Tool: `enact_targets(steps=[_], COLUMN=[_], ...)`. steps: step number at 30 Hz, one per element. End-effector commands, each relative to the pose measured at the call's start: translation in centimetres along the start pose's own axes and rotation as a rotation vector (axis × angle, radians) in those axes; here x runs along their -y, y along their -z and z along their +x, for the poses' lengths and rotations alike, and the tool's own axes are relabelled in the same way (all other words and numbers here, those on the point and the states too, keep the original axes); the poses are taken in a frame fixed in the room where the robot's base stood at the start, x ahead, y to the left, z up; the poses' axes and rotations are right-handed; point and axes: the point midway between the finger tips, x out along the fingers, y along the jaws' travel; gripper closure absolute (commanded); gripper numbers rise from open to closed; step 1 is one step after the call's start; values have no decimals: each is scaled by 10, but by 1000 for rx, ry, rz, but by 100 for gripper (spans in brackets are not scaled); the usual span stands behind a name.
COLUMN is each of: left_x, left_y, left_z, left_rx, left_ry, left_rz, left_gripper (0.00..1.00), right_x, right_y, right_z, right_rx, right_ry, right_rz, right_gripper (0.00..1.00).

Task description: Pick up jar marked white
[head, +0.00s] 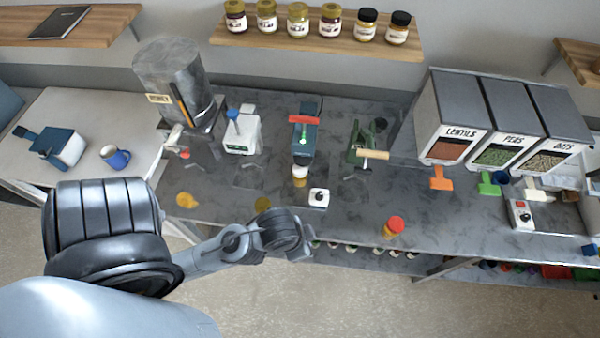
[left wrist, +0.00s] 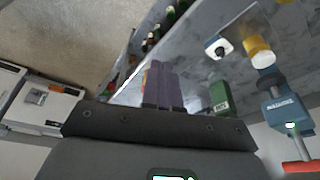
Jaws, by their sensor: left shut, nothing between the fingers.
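A row of small jars (head: 350,248) also shows under the worktop's front edge. My left gripper (left wrist: 165,70) is shut and empty, with its fingers side by side in the left wrist view. In the head view my left wrist hangs at the worktop's front edge, well below the wall shelf. My right gripper is not in view.
A jar with a red-orange lid (head: 393,227) and a white knob box (head: 319,198) stand on the grey worktop (head: 345,215). A teal machine (head: 304,140) holds a yellow jar (head: 300,176) below it. Bins of lentils, peas and oats (head: 455,120) stand at the right.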

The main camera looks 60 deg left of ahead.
Motion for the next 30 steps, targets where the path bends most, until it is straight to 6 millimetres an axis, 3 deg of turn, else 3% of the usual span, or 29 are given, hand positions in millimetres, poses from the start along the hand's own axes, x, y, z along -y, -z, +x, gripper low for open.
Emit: enact_targets(steps=[4, 22, 30], left_x=[0, 0, 0], left_y=[0, 0, 0], left_z=[0, 0, 0], left_rx=[0, 0, 0], left_ry=[0, 0, 0], left_rz=[0, 0, 0], left_gripper=[97, 5, 3], right_x=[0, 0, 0], right_y=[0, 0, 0], right_z=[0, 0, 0], right_rx=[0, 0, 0], right_ry=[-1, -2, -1], right_rz=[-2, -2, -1], right_gripper=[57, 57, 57])
